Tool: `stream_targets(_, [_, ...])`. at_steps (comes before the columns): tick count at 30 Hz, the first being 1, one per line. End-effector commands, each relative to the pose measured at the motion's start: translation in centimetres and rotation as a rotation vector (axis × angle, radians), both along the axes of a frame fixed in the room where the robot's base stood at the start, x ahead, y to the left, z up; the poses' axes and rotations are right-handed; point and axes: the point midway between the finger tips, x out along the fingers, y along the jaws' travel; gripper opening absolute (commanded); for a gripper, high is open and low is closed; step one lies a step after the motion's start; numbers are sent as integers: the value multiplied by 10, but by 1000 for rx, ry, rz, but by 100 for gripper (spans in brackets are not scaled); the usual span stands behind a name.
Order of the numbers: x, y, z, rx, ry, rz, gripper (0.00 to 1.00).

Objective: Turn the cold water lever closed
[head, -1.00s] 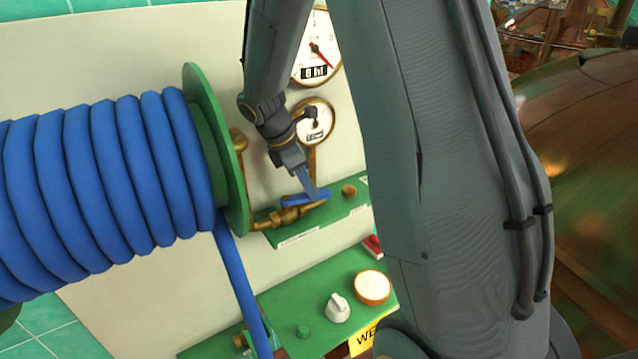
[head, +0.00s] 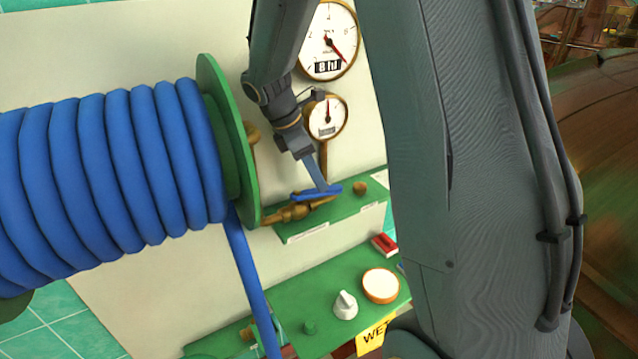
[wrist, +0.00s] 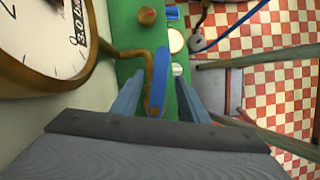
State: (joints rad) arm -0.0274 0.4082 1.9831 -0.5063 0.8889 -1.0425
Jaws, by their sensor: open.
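The blue lever (head: 333,189) sits on a brass valve (head: 297,212) on a green ledge against the cream panel in the head view. My gripper (head: 320,184) is at the lever, reaching down from above. In the wrist view the blue lever (wrist: 160,80) stands lengthwise between the two fingers of my open gripper (wrist: 161,78). A gap shows on both sides of the lever, wider on the right. The lever lies across the line of the brass pipe's bend below it. I cannot read the label on the ledge.
A large blue hose reel (head: 110,165) fills the left, its green flange (head: 228,150) close to the valve. Two gauges (head: 327,40) (head: 327,117) are behind my gripper. A lower green ledge holds a white knob (head: 345,304), a round white button (head: 381,286) and a red switch (head: 384,245).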

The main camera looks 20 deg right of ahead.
Motion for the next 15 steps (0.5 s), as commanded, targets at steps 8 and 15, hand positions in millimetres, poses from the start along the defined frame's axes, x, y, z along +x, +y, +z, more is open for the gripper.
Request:
stream_targets(8, [3,16,37,0,-2,1,41])
stream_targets(15, [2,19,45,0,2,0,41])
